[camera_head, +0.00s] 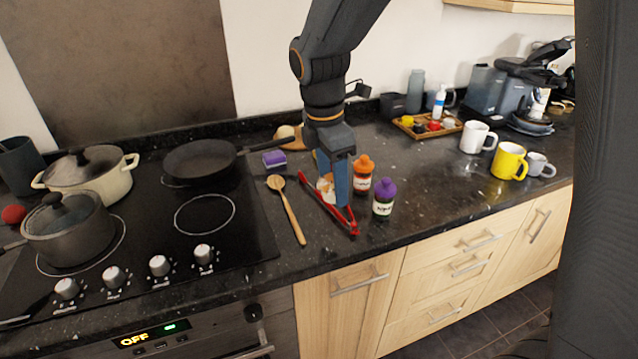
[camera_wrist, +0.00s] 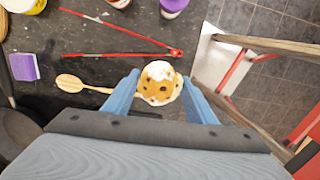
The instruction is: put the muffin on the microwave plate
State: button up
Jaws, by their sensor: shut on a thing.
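The muffin (camera_wrist: 160,84), golden with dark spots and a white top, sits between the blue fingers of my gripper (camera_wrist: 160,79) in the wrist view. My gripper is shut on it. In the head view my gripper (camera_head: 338,190) points down over the front part of the counter, and the muffin (camera_head: 325,187) is partly hidden behind a finger. I cannot tell how far it is above the counter. No microwave or microwave plate shows in either view.
Red tongs (camera_head: 350,223), a wooden spoon (camera_head: 291,214), an orange-capped jar (camera_head: 362,180) and a purple-capped jar (camera_head: 383,208) stand or lie close by. A stove with pots and a pan (camera_head: 200,162) is left. Mugs (camera_head: 508,162) are right. Counter before the mugs is clear.

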notch_tip(320, 180, down, 10)
jog(key=shift+r+p, duration=0.25)
jog(key=shift+p, duration=0.7)
jog(key=o, duration=0.6)
jog(key=shift+f, duration=0.15)
